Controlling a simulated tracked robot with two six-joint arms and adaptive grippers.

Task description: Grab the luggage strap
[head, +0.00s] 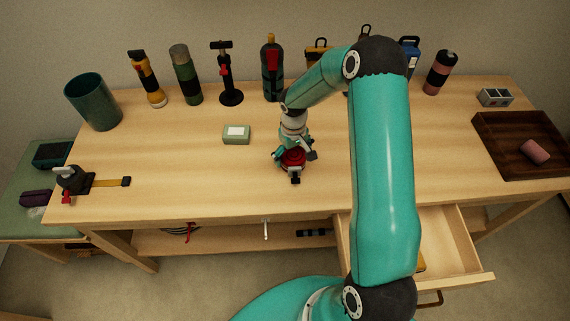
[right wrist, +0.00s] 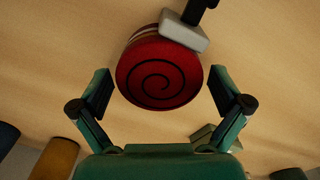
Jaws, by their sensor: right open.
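The luggage strap (right wrist: 158,76) is a red roll with a dark spiral on its face. In the right wrist view a grey buckle (right wrist: 184,36) with a black piece sits at its upper right edge. The strap also shows on the table in the head view (head: 293,158), partly hidden by my right gripper (head: 294,151). In the right wrist view my right gripper (right wrist: 160,88) is open, with one finger on each side of the roll and a gap on both sides. My left gripper is in neither view.
A pale green box (head: 236,134) stands left of the strap on the wooden table (head: 180,150). Several bottles and tools line the back. A dark tray (head: 500,165) holds a pink roll at right. An open drawer (head: 458,248) sticks out at the front right.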

